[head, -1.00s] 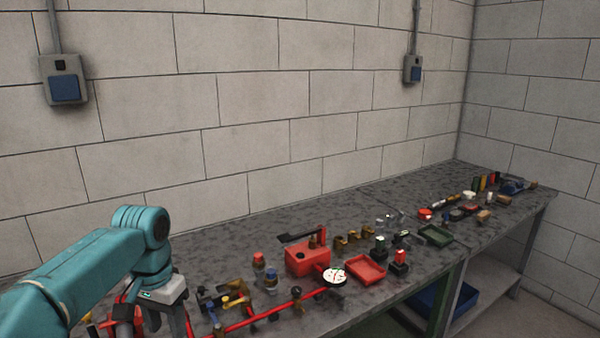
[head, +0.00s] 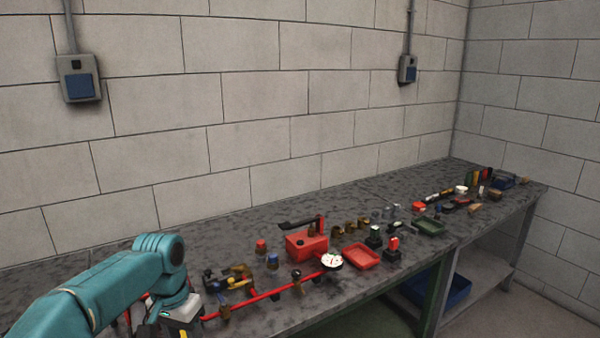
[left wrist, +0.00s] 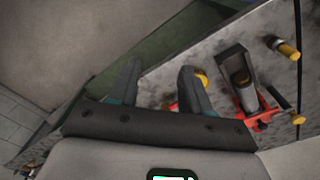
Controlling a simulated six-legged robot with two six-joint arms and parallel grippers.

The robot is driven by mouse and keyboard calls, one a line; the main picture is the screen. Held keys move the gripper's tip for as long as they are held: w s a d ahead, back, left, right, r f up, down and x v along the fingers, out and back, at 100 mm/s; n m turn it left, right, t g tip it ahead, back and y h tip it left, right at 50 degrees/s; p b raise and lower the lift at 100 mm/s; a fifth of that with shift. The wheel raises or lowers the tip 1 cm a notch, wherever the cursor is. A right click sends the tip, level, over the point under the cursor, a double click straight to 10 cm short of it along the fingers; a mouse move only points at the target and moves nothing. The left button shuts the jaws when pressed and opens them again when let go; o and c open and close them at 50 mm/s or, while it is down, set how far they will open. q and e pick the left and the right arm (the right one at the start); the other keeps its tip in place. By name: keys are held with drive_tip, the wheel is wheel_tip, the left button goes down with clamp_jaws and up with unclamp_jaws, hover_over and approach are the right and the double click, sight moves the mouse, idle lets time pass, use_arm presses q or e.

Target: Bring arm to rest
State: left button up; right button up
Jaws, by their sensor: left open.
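My left arm, teal, comes in from the left in the head view and bends down at the bench's near left. Its fingers are cut off there by the bottom edge. In the left wrist view my left gripper (left wrist: 157,85) has its two dark fingers apart with nothing held between them. It is over the near edge of the bench, and a yellow and red part shows just behind the right finger. My right gripper is in neither view.
The grey workbench (head: 130,258) runs along the block wall. On it are a red pump box (head: 306,245), a white gauge (head: 331,261), a red tray (head: 361,257), a green tray (head: 430,227) and several small fittings. A blue crate (head: 447,291) sits on the lower shelf.

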use_arm(q)
drive_tip(key=s+d+f+n+h, duration=0.1)
drive_tip(key=s+d+f, duration=0.3)
drive_tip(key=f, duration=0.8)
drive_tip(key=s+d+f+h, duration=0.2)
drive_tip(key=s+d+f, duration=0.2)
drive_tip(key=f, duration=0.8)
drive_tip(key=s+d+f+n, duration=0.1)
drive_tip(key=s+f+n, duration=0.1)
drive_tip(key=s, duration=0.7)
drive_tip(key=s+d+f+n, duration=0.2)
drive_tip(key=s+f, duration=0.3)
drive_tip(key=s, duration=0.4)
drive_tip(key=shift+s+f+h, duration=0.25)
drive_tip(key=shift+s+h, duration=0.05)
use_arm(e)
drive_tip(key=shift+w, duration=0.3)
use_arm(q)
drive_tip(key=shift+s, duration=0.1)
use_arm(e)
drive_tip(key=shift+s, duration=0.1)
use_arm(q)
drive_tip(key=shift+o, duration=0.3)
